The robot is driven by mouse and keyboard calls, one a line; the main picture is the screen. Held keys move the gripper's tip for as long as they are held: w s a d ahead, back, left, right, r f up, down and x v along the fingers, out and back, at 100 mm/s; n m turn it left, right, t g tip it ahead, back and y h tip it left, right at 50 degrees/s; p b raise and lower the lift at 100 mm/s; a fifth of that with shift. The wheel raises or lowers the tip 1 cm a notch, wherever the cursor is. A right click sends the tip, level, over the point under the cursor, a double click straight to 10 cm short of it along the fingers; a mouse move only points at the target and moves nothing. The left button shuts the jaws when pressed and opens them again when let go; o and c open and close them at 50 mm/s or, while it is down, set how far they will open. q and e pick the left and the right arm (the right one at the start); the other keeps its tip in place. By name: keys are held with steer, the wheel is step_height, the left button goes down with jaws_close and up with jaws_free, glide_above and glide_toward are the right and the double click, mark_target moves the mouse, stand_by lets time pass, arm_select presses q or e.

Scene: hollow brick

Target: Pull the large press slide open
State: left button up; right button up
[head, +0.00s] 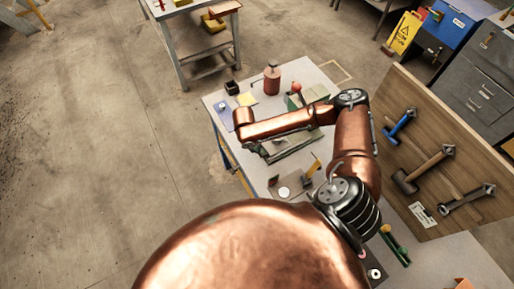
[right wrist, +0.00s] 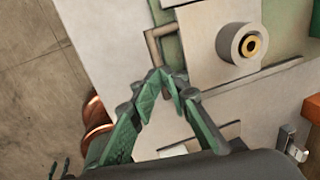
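The press slide shows in the right wrist view as a pale plate (right wrist: 205,62) with a round grey boss and brass centre (right wrist: 241,43). A brownish U-shaped handle (right wrist: 152,48) projects from its left edge. My right gripper (right wrist: 167,77) has its green fingers converged, with the tips together at the handle's lower end; they appear closed on it and hide that part. In the head view, the grey-green press (head: 300,146) lies partly under my copper right forearm, and my right gripper (head: 258,150) is mostly hidden there.
A wooden tool board (head: 430,135) with hammers stands at right. Open concrete floor (head: 100,130) lies to the left.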

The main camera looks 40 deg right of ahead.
steer(key=shift+o, duration=1.1)
steer(key=shift+s+f, duration=0.1)
steer(key=shift+f, duration=0.1)
steer(key=shift+r, duration=0.1)
steer(key=shift+r, duration=0.15)
step_height(320, 180, up, 12)
steer(key=a, duration=0.2)
steer(key=shift+a+f, duration=0.15)
steer(key=shift+f, duration=0.1)
steer(key=shift+f, duration=0.1)
